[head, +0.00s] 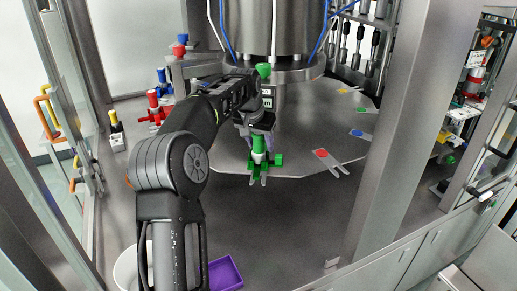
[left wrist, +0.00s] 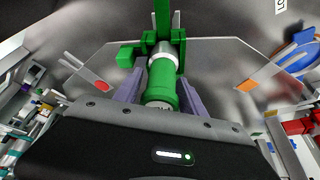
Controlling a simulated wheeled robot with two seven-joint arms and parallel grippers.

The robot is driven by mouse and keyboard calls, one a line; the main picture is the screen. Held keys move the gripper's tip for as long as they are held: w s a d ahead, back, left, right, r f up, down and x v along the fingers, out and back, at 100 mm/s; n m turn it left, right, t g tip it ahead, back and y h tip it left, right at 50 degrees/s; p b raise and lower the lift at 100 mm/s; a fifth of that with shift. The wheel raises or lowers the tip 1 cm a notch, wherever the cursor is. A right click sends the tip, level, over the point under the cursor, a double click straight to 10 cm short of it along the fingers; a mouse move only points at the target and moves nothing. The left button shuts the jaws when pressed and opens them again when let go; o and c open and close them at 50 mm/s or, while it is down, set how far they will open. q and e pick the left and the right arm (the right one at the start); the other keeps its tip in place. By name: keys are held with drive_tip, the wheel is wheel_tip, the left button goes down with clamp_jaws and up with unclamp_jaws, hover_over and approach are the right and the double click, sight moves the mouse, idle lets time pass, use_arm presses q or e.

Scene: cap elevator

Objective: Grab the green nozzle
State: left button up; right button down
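The green nozzle (head: 258,150) stands upright in a green forked holder (head: 277,160) at the near edge of the grey round table. In the left wrist view the nozzle (left wrist: 162,82) has a silvery band and lies between my gripper's two pale purple fingers. My left gripper (head: 259,143) reaches down from above. Its fingers (left wrist: 160,88) are apart, one on each side of the nozzle, and look open; whether the tips touch it is hard to see. My right gripper is not in view.
A forked holder with a red mark (head: 321,153) sits to the right on the table edge. A large metal cylinder (head: 274,28) stands behind. A grey post (head: 395,130) rises at right. A purple bin (head: 225,274) is below.

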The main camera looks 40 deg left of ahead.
use_arm(q)
clamp_jaws()
drive_tip(key=shift+r, duration=0.1)
idle(0.6)
wheel_tip(320, 180, up, 10)
drive_tip(key=shift+f, duration=0.1)
idle(0.4)
idle(0.5)
